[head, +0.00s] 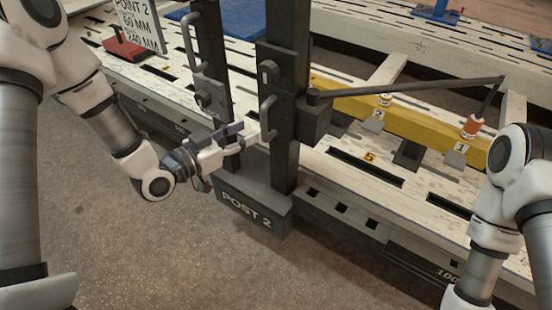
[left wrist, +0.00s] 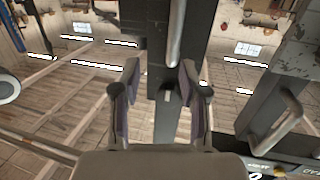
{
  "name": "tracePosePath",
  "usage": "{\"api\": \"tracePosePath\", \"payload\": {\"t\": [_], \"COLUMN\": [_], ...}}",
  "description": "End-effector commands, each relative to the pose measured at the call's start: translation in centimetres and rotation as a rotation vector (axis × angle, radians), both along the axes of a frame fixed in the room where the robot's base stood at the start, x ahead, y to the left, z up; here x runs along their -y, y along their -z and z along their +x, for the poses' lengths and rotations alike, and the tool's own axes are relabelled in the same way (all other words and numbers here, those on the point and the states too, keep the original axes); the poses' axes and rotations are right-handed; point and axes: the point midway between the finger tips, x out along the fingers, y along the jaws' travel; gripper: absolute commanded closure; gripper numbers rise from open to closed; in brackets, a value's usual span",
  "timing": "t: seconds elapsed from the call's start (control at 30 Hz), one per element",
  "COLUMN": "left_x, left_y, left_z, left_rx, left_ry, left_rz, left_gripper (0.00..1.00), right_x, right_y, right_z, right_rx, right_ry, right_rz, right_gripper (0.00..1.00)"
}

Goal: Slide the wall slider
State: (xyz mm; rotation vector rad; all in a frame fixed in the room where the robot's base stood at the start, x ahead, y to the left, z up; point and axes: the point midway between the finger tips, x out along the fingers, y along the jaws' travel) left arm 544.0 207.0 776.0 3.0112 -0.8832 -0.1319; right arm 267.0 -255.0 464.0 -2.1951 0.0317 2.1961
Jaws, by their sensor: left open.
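The right upright (head: 283,155) has a lower handle (head: 266,117) and a block with a long arm. The left upright (head: 208,50) has an upper handle (head: 188,40) and a small block (head: 210,95). My left gripper (head: 240,140) is open beside the uprights, just below the lower handle's level. In the left wrist view its fingers (left wrist: 160,78) are spread, with a dark upright and a bar handle (left wrist: 177,35) ahead, apparently not gripped. My right gripper is out of view.
A long dark arm (head: 410,88) reaches right over a yellow beam (head: 400,122) with numbered tags. A slotted pale bench (head: 350,155) lies behind. The floor in front (head: 150,250) is clear.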

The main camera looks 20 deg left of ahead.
Motion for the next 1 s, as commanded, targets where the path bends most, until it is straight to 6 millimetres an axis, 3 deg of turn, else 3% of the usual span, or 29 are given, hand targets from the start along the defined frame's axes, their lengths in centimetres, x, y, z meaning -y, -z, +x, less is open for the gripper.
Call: {"api": "tracePosePath", "payload": {"t": [0.03,0.13,0.37,0.7,1.0], "left_x": [-0.5,-0.9,-0.1,2.9,3.1], "left_y": [2.1,1.5,0.7,0.7,0.7], "left_z": [0.5,0.9,2.2,7.2,7.7], "left_rx": [0.035,0.072,0.085,0.084,0.081], "left_ry": [-0.014,-0.025,-0.023,-0.025,-0.027], "left_rz": [-0.012,-0.021,-0.014,-0.017,-0.02], "left_gripper": [0.57,0.57,0.57,0.57,0.57], "right_x": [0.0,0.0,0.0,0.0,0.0], "right_y": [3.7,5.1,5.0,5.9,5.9], "right_z": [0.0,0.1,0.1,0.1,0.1], "right_rx": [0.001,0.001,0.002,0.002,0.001], "right_ry": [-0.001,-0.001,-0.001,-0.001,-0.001], "right_rz": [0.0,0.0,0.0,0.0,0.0], "right_gripper": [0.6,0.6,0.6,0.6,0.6]}}
